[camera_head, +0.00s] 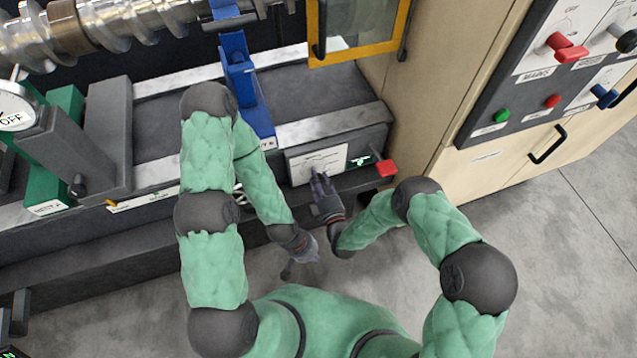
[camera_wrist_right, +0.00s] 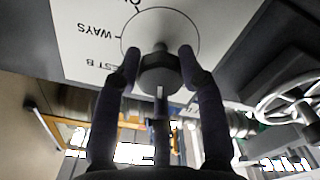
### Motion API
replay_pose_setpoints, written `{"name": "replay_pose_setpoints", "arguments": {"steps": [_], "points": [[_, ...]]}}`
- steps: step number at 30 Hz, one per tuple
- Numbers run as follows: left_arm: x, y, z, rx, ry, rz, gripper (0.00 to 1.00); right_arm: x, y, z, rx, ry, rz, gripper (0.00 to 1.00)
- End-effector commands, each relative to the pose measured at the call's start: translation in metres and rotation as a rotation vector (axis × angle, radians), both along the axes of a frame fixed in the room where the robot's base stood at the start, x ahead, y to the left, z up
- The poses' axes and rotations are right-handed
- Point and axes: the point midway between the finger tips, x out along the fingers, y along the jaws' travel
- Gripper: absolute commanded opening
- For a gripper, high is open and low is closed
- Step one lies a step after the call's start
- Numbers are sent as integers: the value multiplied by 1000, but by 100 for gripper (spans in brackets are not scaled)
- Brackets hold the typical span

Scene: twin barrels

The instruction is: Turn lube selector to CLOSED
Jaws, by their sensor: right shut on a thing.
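The lube selector (camera_wrist_right: 160,72) is a dark knob on a white plate (camera_wrist_right: 85,38) with a printed circle, seen in the right wrist view. The word "WAYS" and part of another label show beside the circle. My right gripper (camera_wrist_right: 159,58) has one finger on each side of the knob and is shut on it. In the head view, the white plate (camera_head: 303,168) is on the machine's front, and my right gripper (camera_head: 318,182) is at its lower edge, hiding the knob. My left gripper (camera_head: 300,262) is lower, apart from the plate; its jaws are unclear.
A blue bracket (camera_head: 240,75) rises behind my left arm. A cabinet panel with red, green and blue controls (camera_head: 560,75) stands at right. The grey floor (camera_head: 560,240) is clear.

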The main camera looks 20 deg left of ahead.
Motion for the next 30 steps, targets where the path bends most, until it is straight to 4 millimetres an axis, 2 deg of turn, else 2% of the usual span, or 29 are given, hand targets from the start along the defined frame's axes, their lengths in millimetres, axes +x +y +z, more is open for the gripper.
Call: {"name": "replay_pose_setpoints", "arguments": {"steps": [1, 15, 30], "points": [[0, 0, -6, 0, 0, 0, 0, -4, -2, -9, -41, -7, -3, 7], [0, 0, -24, 0, 0, 0, 0, -3, -3, -8, -334, -202, -3, 7], [0, 0, -29, 0, 0, 0, 0, -3, -3, -7, -429, -264, -2, 7]]}}
